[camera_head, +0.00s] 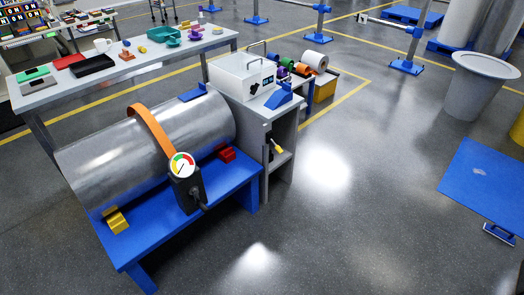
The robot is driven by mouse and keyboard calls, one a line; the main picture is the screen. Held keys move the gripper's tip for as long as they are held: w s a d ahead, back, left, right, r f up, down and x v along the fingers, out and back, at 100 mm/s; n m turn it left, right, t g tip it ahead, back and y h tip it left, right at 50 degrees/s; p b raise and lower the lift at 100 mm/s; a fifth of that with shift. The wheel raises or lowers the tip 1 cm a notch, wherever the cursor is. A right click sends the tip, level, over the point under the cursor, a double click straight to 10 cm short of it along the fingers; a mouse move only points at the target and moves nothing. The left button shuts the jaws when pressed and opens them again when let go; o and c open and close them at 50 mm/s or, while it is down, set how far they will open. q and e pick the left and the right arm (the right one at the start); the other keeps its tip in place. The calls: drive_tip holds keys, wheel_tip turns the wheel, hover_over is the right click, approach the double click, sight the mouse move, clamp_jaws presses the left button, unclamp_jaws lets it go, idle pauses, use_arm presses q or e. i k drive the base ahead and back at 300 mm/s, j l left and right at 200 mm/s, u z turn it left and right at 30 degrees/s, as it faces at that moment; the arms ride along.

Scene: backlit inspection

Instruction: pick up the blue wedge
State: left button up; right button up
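A blue wedge-shaped piece (280,97) lies on top of a grey cabinet (284,118), to the right of a white box. A second blue piece (192,93) shows at the far side of a large metal drum (150,140); its lower part is hidden, and I cannot tell its full shape.
The drum lies on a blue bench (235,188) with an orange strap, a gauge (181,165), a yellow block (117,220) and a red block (226,153). The white box (240,76) stands beside the wedge-shaped piece.

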sight(281, 97)
drive_tip(key=i+l+u, duration=0.15)
drive_tip(key=i+l, duration=0.15)
drive_tip(key=i+l+u, duration=0.2)
drive_tip(key=i+l, duration=0.15)
drive_tip(key=i, duration=0.15)
drive_tip(key=i+l+u, duration=0.15)
drive_tip(key=i+l, duration=0.2)
drive_tip(key=i+l+u, duration=0.15)
drive_tip(key=i+l, duration=0.2)
drive_tip(key=l, duration=0.15)
drive_tip(key=i+l+u, duration=0.15)
drive_tip(key=i+l, duration=0.15)
drive_tip(key=l, duration=0.2)
drive_tip(key=i+l+u, duration=0.2)
drive_tip(key=l, duration=0.35)
drive_tip(key=i+j, duration=0.05)
drive_tip(key=i, duration=0.05)
